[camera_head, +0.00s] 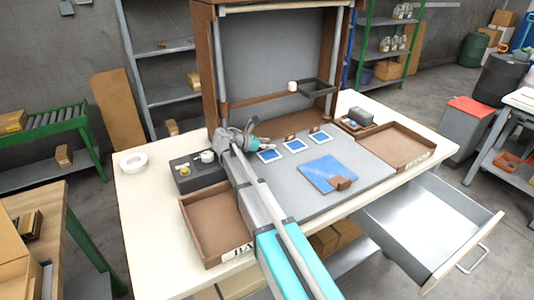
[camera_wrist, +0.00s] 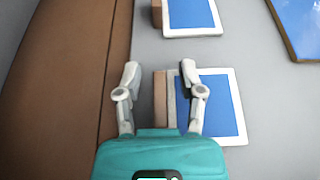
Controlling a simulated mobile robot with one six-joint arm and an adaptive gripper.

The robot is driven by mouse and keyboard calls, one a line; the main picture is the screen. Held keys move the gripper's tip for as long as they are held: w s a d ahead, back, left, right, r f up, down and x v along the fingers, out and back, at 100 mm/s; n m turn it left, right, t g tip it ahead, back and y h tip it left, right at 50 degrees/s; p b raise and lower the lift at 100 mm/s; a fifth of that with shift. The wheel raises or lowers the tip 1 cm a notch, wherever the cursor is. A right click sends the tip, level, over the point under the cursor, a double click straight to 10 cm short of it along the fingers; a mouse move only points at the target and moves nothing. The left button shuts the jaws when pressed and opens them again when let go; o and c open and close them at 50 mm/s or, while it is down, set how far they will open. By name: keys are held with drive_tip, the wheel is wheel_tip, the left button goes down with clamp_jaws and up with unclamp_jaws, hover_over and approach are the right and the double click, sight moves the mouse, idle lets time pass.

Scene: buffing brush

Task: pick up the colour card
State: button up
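Three blue cards with white borders lie in a row on the grey work surface: left (camera_head: 269,155), middle (camera_head: 295,145) and right (camera_head: 320,136). I cannot tell which one the task means. My gripper (camera_head: 254,144) is low beside the left card. In the wrist view my gripper (camera_wrist: 160,72) is open. Its fingers stand either side of a small brown block (camera_wrist: 160,98) at the near card's edge. The right finger covers part of this card (camera_wrist: 222,105). No grip shows, and finger height is unclear. Another card (camera_wrist: 190,14) lies farther ahead.
A larger blue panel (camera_head: 330,173) with a brown block lies in front of the cards. Brown trays stand left (camera_head: 215,222) and right (camera_head: 398,144). A dark control box (camera_head: 196,173) is left of my gripper. A brown frame rises behind; a drawer (camera_head: 435,222) hangs open.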

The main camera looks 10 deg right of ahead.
sight(272, 156)
clamp_jaws()
drive_tip(key=shift+r, duration=0.15)
wheel_tip(272, 156, up, 3)
drive_tip(key=p, duration=0.3)
drive_tip(key=s+d+r+p, duration=0.1)
drive_tip(key=s+r+p, duration=0.8)
drive_tip(key=s, duration=0.5)
drive_tip(key=shift+d+r+p, duration=0.3)
drive_tip(key=shift+r+p, duration=0.05)
drive_tip(key=shift+p, duration=0.2)
